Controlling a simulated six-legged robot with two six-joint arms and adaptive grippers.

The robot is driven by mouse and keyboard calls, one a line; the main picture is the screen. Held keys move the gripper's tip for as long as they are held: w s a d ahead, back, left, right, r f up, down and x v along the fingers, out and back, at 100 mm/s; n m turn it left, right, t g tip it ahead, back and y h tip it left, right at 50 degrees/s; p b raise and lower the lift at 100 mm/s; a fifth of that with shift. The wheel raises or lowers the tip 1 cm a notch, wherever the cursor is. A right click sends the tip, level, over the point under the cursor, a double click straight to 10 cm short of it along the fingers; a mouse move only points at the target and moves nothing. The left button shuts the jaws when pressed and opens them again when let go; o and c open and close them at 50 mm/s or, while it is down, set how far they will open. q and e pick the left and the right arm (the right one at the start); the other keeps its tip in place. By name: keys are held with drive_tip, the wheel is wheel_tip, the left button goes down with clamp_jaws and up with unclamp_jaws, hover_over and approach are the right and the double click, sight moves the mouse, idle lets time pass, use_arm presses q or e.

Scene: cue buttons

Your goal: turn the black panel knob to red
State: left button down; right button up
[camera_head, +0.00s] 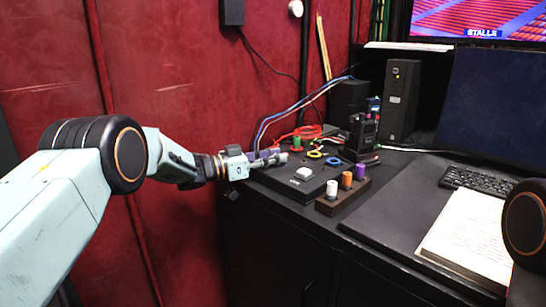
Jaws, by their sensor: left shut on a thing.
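My left gripper (279,158) reaches in from the left, low over the panel's back left part. Its fingers are shut on the panel knob, which they mostly hide. I cannot tell which way the knob points. A small green piece (296,143) stands just behind the fingers. My right gripper is out of view.
A dark block (327,208) with white, orange and purple pegs stands right of the panel. A black radio-like device (361,133) and red and blue cables are behind. An open notebook (470,236) and keyboard (478,180) lie to the right. Red wall is at left.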

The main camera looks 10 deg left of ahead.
use_arm(q)
drive_tip(key=shift+r, duration=0.15)
drive_tip(key=c, duration=1.1)
unclamp_jaws()
drive_tip(key=shift+o, duration=0.2)
drive_tip(key=v, duration=1.2)
